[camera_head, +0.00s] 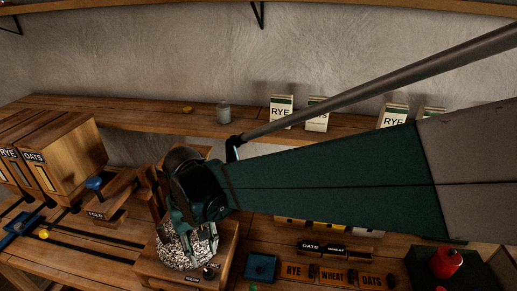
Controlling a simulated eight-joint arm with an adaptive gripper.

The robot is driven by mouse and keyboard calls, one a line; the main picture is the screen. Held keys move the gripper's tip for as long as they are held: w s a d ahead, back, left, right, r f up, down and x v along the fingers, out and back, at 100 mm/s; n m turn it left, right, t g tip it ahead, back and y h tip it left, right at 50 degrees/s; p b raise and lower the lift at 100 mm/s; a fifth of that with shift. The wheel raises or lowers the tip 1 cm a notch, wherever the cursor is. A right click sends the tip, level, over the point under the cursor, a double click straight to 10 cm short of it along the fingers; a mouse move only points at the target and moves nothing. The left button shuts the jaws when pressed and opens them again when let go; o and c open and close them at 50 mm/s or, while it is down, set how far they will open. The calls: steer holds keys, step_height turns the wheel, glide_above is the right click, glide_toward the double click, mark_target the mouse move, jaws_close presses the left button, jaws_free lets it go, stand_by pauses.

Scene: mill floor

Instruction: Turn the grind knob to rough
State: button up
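My gripper (203,248) points down over a wooden mill box (160,268) in the lower middle. Its teal fingers hang in front of a speckled grey-white round mass (178,250) on top of the box. A small dark knob (210,271) shows on the box just below the fingertips, near a dark label. I take it for the grind knob; its marking is too small to read. I cannot tell whether the fingers touch it or how far apart they are. My arm comes in from the right and hides part of the bench.
Wooden bins marked RYE and OATS (72,155) stand at left, near a blue-knobbed part (95,184) and dark rails. Word blocks (332,276), a blue square piece (261,267) and a dark tray (493,262) holding a red object (445,262) lie at right. Cartons (281,111) line the back shelf.

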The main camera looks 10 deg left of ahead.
mark_target(208, 272)
steer(key=shift+r, duration=0.45)
steer(key=shift+f, duration=0.1)
steer(key=shift+f+m+p, duration=1.95)
steer(key=shift+m+p, duration=0.25)
steer(key=shift+p, duration=0.15)
steer(key=shift+f, duration=0.1)
steer(key=shift+f, duration=0.15)
steer(key=shift+f, duration=3.75)
